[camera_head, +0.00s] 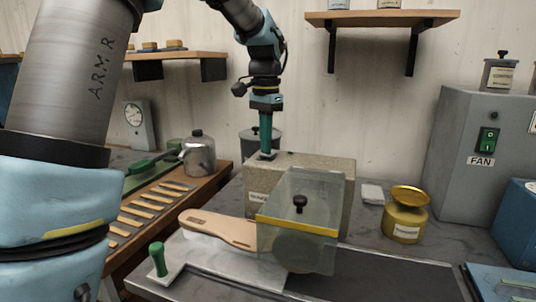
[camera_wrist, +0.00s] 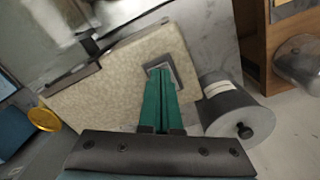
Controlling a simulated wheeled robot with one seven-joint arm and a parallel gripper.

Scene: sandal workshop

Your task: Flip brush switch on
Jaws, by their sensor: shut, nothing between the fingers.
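A speckled beige box (camera_head: 325,171) stands behind a clear guard with a yellow edge. The label on its front is partly covered and I cannot read it fully. A small grey square switch plate (camera_head: 262,156) lies on its top, and it also shows in the wrist view (camera_wrist: 181,62). My gripper (camera_head: 266,151) points down with its green fingers together and empty. In the wrist view its fingertips (camera_wrist: 161,70) are over the plate and hide its middle. I cannot tell the switch's position or whether the tips touch it.
A grey lidded can (camera_wrist: 240,112) is close to the box. A brass pot (camera_head: 404,222) and a grey cabinet with a green FAN switch (camera_head: 488,140) are at right.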

